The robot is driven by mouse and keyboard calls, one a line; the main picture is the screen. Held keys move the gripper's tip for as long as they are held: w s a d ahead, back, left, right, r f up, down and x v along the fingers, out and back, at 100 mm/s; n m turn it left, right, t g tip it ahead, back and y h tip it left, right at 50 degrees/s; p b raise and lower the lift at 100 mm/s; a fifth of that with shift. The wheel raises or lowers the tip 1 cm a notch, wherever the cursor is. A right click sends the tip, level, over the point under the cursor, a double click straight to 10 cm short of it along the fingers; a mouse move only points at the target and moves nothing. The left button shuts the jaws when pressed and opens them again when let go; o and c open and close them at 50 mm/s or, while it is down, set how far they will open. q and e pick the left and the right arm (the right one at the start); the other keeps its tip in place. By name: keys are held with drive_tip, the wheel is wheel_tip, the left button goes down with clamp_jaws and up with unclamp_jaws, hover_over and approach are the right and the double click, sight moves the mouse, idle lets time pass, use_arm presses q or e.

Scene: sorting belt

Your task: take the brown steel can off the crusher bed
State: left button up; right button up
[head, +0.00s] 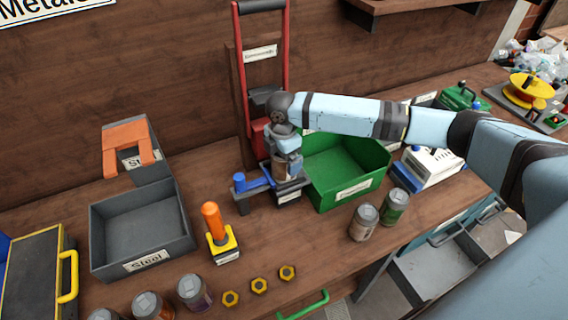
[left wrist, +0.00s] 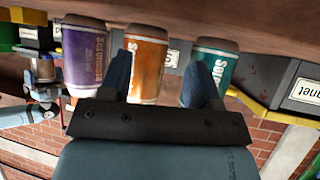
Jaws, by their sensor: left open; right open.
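The brown steel can (head: 281,168) stands on the crusher bed (head: 289,196), partly hidden by my right gripper (head: 283,160). That gripper is open, pointing down over the can from above; whether its fingers touch the can is too small to tell. The crusher (head: 262,95) has a tall frame with red handles and a blue part at the bed. My left gripper (left wrist: 160,85) is open in the left wrist view, in front of an orange can (left wrist: 149,55). It is out of the head view.
A green bin (head: 345,170) stands right of the crusher. A grey steel bin (head: 140,225) stands left, with an orange-handled tool (head: 212,222) between. Two cans (head: 364,220) stand front right and several at the front left edge. Yellow nuts (head: 259,285) lie in front.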

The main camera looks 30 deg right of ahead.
drive_tip(key=c, duration=0.9)
drive_tip(key=shift+r, duration=0.1)
